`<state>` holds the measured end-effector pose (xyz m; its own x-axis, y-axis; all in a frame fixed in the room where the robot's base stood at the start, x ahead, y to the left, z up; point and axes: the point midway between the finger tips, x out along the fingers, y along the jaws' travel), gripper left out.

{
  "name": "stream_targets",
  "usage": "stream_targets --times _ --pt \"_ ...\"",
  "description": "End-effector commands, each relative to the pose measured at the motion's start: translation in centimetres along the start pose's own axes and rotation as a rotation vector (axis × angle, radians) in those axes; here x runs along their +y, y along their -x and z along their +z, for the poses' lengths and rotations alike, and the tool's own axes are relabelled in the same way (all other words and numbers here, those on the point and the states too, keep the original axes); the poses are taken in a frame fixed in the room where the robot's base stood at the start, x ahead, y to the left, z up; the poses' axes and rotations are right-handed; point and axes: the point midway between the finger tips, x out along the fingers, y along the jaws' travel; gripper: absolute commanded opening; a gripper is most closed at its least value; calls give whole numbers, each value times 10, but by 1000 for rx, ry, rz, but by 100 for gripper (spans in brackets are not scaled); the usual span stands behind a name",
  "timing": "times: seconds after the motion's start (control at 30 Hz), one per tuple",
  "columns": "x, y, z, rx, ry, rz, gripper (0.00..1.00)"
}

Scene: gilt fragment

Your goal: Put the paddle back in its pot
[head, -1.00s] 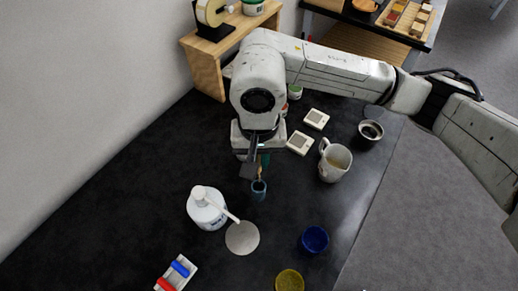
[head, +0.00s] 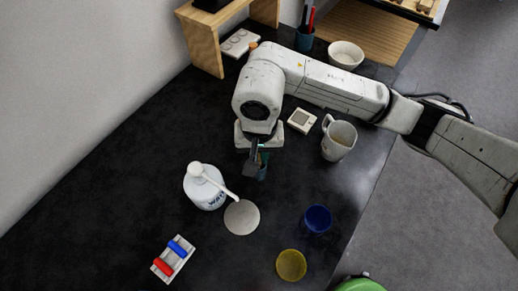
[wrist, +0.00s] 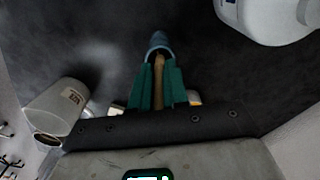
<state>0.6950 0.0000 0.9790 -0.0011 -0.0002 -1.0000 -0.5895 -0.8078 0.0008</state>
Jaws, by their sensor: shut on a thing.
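The paddle (wrist: 159,76) is a thin wooden stick, seen in the wrist view between the two green fingers of my gripper (wrist: 159,78). My gripper is shut on it.
A mug (head: 338,139) stands to the right. A blue cup (head: 317,219) and a yellow cup (head: 291,264) stand nearer. The black table is clear at left.

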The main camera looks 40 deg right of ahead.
Motion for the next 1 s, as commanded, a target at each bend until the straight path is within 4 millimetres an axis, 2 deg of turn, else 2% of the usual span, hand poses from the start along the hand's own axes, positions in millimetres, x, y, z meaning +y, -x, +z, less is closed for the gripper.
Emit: stream_targets --times 0.37,0.4,0.7,1.0 --pt "0 -4 0 0 0 0 0" --pt "0 -4 0 0 0 0 16" --pt "0 -4 0 0 0 0 44" --pt "0 -4 0 0 0 0 44"
